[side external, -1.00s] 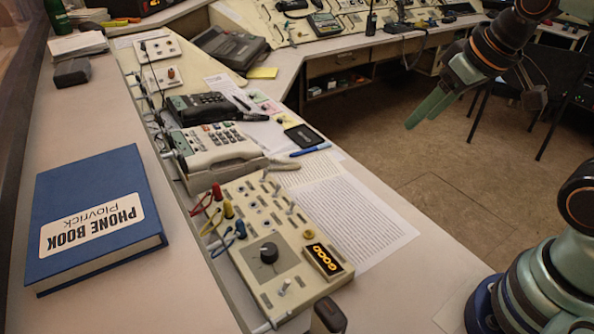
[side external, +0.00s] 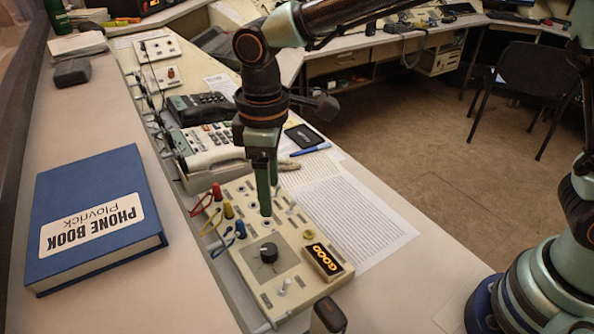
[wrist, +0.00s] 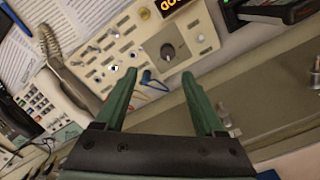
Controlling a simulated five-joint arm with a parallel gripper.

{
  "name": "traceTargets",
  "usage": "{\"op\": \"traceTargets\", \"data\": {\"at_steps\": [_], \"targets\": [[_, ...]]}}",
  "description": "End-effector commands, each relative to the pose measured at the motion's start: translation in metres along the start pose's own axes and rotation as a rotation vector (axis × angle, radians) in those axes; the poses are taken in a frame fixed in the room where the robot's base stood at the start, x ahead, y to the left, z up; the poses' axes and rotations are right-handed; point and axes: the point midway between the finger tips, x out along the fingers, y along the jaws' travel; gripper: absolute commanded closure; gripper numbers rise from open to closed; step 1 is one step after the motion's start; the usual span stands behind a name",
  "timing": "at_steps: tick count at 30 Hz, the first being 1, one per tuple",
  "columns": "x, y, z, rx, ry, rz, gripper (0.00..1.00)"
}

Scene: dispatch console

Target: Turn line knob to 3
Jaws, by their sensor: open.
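The round black knob (side external: 267,252) sits on a grey square on the cream console panel (side external: 248,278). In the wrist view the knob (wrist: 168,52) lies ahead of and between my fingertips. I cannot read its pointer or any numbers around it. My gripper (side external: 266,212) points down over the panel, behind the knob in the side view. Its two green fingers (wrist: 159,73) are apart with nothing between them. The knob stands clear of the fingers. The fingers and wrist hide part of the panel's far end.
An orange-lit display (side external: 323,261) is right of the knob. Red, yellow and blue plugs (side external: 228,210) with looped leads line the panel's left edge. A desk phone (side external: 212,148) stands behind, a blue phone book (side external: 95,215) left. Printed paper (side external: 345,220) lies right.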

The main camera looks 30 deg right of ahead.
Motion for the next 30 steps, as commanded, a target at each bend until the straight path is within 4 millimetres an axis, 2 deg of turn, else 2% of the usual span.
{"op": "traceTargets", "data": {"at_steps": [3,8,21,25,30], "targets": [[0.009,-0.008,-0.007,-0.032,-0.017,-0.005,0.29],[0.020,-0.010,-0.007,-0.037,-0.021,-0.006,0.29],[0.099,-0.014,-0.006,-0.035,-0.023,-0.006,0.29],[0.116,-0.015,-0.006,-0.034,-0.020,-0.005,0.29],[0.127,-0.015,-0.006,-0.034,-0.018,-0.005,0.29]]}}
